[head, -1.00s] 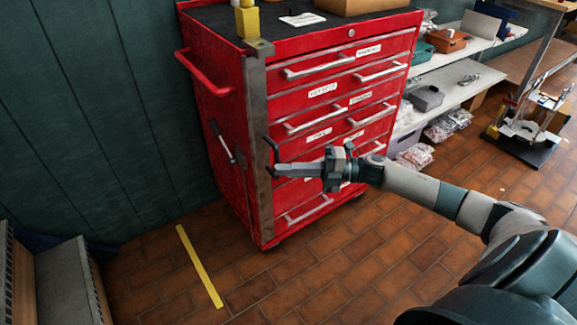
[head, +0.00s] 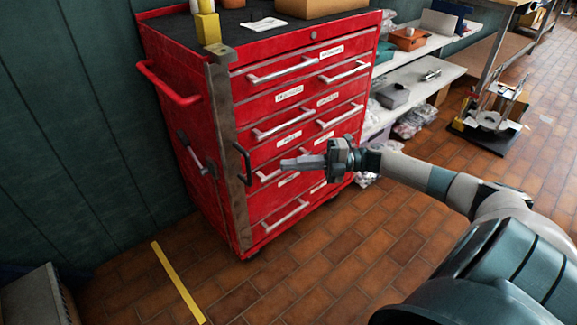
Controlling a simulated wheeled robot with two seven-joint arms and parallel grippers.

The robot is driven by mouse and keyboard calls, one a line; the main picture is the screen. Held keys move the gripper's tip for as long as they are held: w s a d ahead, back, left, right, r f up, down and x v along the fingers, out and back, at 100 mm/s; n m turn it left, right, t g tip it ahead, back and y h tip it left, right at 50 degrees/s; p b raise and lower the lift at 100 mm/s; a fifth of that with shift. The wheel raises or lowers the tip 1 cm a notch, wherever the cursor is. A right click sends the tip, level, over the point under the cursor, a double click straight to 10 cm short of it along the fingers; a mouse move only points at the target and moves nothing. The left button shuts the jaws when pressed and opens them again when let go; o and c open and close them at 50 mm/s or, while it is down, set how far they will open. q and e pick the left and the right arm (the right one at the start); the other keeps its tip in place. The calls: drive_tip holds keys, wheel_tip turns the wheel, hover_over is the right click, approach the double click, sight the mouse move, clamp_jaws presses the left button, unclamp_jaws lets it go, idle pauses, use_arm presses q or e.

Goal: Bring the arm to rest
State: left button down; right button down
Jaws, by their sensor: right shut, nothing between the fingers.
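My right arm comes in from the lower right of the head view. Its gripper (head: 292,163) is shut and empty, pointing left in front of the red tool cabinet (head: 185,92). The fingertips appear in front of the lower drawers; I cannot tell the exact gap to the drawer fronts. A dark handle (head: 242,163) on the cabinet's upright metal bar (head: 222,140) shows just left of the fingertips. My left gripper is not in view.
White shelves (head: 425,85) with boxes and bags stand right of the cabinet. A dark-based stand (head: 490,130) is on the floor at the far right. A yellow floor strip (head: 178,283) lies at the lower left. The tiled floor in front of the cabinet is clear.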

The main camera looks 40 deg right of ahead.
idle(0.3)
